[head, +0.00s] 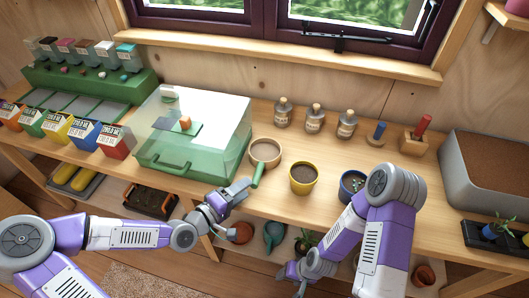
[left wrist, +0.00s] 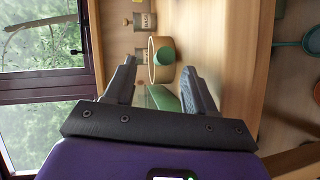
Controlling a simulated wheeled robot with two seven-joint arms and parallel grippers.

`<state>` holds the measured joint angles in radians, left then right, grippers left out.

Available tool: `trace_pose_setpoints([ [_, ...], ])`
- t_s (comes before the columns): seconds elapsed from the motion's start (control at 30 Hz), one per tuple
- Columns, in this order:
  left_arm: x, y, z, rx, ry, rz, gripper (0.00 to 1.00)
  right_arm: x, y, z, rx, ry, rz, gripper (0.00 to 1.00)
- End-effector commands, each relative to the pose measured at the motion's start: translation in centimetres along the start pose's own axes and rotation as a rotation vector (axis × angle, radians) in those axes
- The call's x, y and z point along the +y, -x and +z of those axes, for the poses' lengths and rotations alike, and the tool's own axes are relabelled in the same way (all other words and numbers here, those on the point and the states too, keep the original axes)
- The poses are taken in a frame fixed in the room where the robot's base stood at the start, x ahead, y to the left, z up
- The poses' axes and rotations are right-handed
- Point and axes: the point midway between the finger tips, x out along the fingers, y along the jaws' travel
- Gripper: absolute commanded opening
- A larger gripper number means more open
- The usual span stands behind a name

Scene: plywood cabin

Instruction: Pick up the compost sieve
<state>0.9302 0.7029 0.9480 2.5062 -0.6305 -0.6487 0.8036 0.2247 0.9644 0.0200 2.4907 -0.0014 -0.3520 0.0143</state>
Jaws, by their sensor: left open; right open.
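The compost sieve is a round wooden ring (head: 265,152) with a green handle (head: 257,177), on the wooden bench between the clear-lidded green box and the yellow pot. The handle points towards the bench's front edge. My left gripper (head: 243,187) is open and empty just left of the handle's end. My right gripper (head: 289,278) is low, in front of the bench, open and empty.
The clear-lidded green box (head: 185,163) stands close left of the sieve. A yellow pot (head: 303,178) and a blue pot (head: 351,186) stand to its right. Several corked bottles (head: 314,118) stand behind. A lower shelf holds a green watering can (head: 274,234).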

Motion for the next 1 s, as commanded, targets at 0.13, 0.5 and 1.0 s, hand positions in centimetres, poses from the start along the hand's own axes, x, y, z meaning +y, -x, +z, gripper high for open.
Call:
trace_pose_setpoints([
  [0.13, -0.1, -0.9, 0.0, 0.0, 0.0, 0.001, 0.55, 0.2, -0.5, 0.0, -0.001, 0.0, 0.0, 0.6],
  [0.5, -0.7, -5.2, 0.1, -0.001, -0.001, 0.001, 0.55, 0.9, -2.4, -0.1, 0.0, 0.0, 0.0, 0.6],
  [1.0, -0.6, -5.8, 0.0, 0.001, 0.0, -0.001, 0.3, 0.9, -2.5, -0.1, 0.0, 0.0, 0.0, 0.6],
])
